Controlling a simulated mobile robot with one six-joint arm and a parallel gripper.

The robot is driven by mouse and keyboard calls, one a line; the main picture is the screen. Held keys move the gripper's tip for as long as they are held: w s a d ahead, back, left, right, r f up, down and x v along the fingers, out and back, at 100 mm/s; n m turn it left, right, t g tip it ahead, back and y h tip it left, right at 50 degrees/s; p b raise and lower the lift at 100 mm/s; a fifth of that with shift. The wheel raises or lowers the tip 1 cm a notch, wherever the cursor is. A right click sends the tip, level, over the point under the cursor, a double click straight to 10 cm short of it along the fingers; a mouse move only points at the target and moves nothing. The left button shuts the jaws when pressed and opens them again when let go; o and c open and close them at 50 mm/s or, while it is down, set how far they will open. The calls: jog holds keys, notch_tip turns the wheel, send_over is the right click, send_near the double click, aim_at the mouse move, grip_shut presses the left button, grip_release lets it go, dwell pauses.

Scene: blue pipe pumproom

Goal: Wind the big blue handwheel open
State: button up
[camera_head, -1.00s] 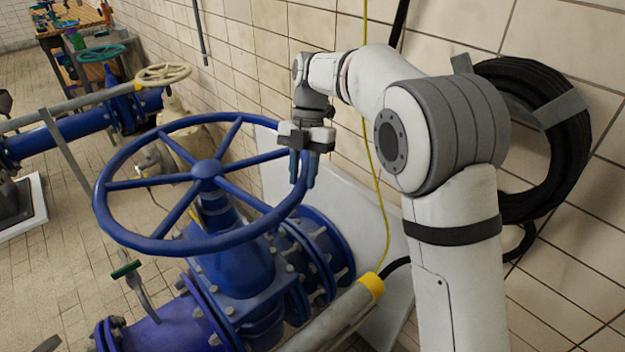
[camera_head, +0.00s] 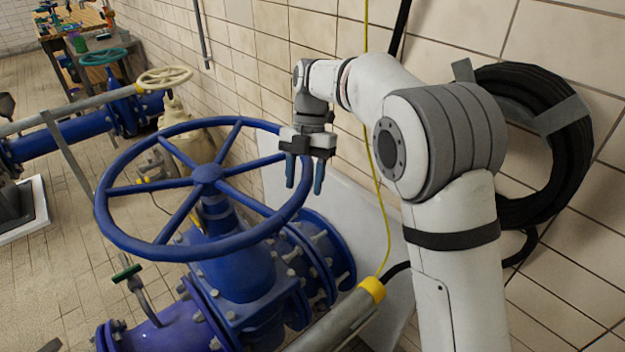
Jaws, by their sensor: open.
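The big blue handwheel (camera_head: 207,174) lies nearly flat on top of a blue valve body (camera_head: 240,262), with several spokes running from its hub to the rim. My gripper (camera_head: 304,182) points down at the right side of the wheel's rim. Its two blue-tipped fingers are spread apart and hold nothing. In the picture the fingers overlap the rim's right side; I cannot tell whether they straddle it or touch it.
A tiled wall runs behind, with a coiled black hose (camera_head: 545,140) at right and a yellow cable (camera_head: 375,190) hanging down. A smaller cream handwheel (camera_head: 163,77) and a teal one (camera_head: 103,57) stand farther back. A small green-handled valve (camera_head: 127,272) is at front left.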

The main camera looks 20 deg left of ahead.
jog(key=shift+p+v, duration=0.3)
jog(key=shift+v, duration=3.6)
